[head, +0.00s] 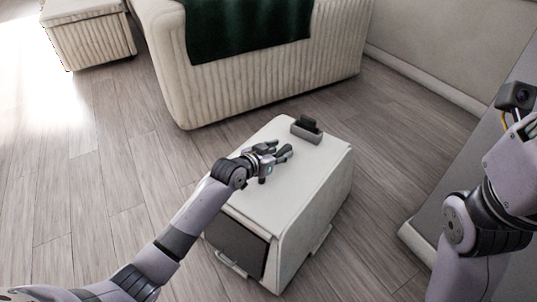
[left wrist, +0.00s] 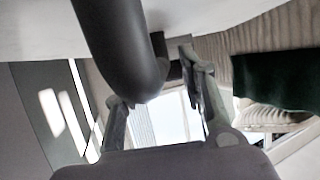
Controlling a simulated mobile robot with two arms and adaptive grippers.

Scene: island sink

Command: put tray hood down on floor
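A white box-shaped hood (head: 290,185) with a dark opening in its near face stands upright in the middle of the head view, seemingly on the floor. A small dark grey piece (head: 306,130) sits on its top toward the far end. My left gripper (head: 284,156) is just over the hood's top, short of that piece, with its fingers apart and nothing seen between them. In the left wrist view the spread fingers (left wrist: 158,105) show below a pale surface, and a dark thick tube I cannot identify hangs close by. My right gripper is out of view; only its arm shows.
A ribbed cream sofa (head: 260,75) with a dark green cloth (head: 245,28) stands behind the hood. A matching cream seat (head: 90,38) is at the upper left. A grey panel (head: 430,205) stands at the right. The wood floor (head: 95,165) is clear on the left.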

